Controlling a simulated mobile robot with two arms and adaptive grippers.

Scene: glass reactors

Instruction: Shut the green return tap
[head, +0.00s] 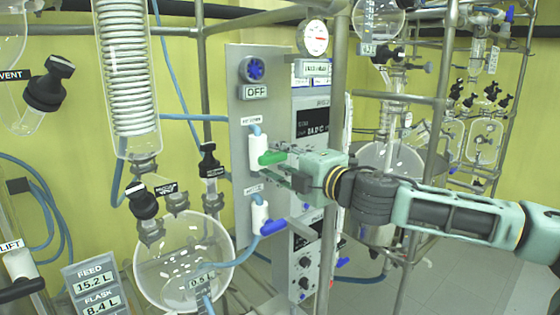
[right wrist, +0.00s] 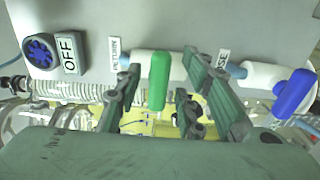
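The green return tap's handle (head: 271,157) sticks out sideways, to the right, from its upright white body (head: 256,151) on the grey panel. My right gripper (head: 279,166) comes in from the right at the handle. In the right wrist view its two fingers (right wrist: 160,75) stand apart, one on each side of the green handle, with gaps visible. I cannot tell whether either finger touches it in the head view. My left gripper is not in view.
A second tap with a blue handle (head: 272,227) sits just below on the panel (head: 240,80). A blue knob (head: 253,69) marked OFF is above. A steel upright (head: 333,120) stands close to my right gripper. Glass vessels, including a round flask (head: 180,262), are to the left.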

